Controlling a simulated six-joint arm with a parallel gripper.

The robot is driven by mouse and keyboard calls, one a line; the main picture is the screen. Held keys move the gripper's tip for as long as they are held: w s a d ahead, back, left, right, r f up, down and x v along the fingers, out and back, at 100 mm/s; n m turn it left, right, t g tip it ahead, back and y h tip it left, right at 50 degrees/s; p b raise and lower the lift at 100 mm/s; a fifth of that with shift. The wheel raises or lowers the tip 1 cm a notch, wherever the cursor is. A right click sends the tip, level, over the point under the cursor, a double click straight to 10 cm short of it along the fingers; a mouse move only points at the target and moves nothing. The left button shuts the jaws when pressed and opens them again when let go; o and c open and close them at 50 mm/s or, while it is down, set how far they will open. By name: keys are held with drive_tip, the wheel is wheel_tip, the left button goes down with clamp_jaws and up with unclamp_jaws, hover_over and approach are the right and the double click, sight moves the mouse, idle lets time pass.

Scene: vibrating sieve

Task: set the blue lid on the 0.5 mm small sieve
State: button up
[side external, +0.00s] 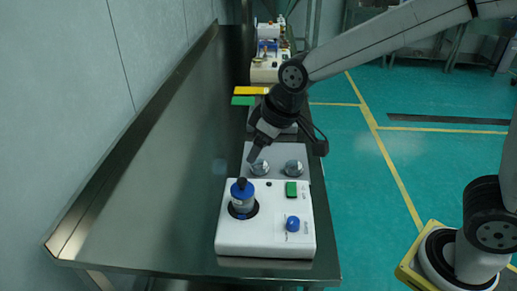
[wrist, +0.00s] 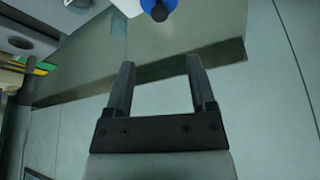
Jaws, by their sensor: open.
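The blue lid (side external: 241,190) with a black knob sits on top of a small clear-and-blue cylinder stack (side external: 242,207) on the left of the white shaker (side external: 264,242). The lid also shows, cut off, at the top edge of the wrist view (wrist: 236,12). My gripper (side external: 252,156) is above the bench, behind and above the lid and apart from it. In the wrist view its two fingers are spread with nothing between them (wrist: 158,68). Two round metal pieces (side external: 260,167) (side external: 294,167) sit on a grey plate. No size marking is readable, so I cannot tell which piece is the 0.5 mm sieve.
The shaker has a green switch (side external: 291,189) and a blue dial (side external: 292,223). Yellow (side external: 252,90) and green (side external: 243,101) strips and another white device (side external: 268,72) stand farther back. The left of the steel bench (side external: 165,205) is clear beside the wall.

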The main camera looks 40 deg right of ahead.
idle(0.3)
drive_tip(key=s+d+f+m+g+h, duration=0.1)
drive_tip(key=s+d+f+m, duration=0.3)
drive_tip(key=s+d+f, duration=0.6)
drive_tip(key=shift+s+d+f+m+g+h, duration=0.2)
drive_tip(key=shift+s+d+m+g+h, duration=0.15)
drive_tip(key=shift+d, duration=0.9)
drive_tip(key=shift+w, duration=0.15)
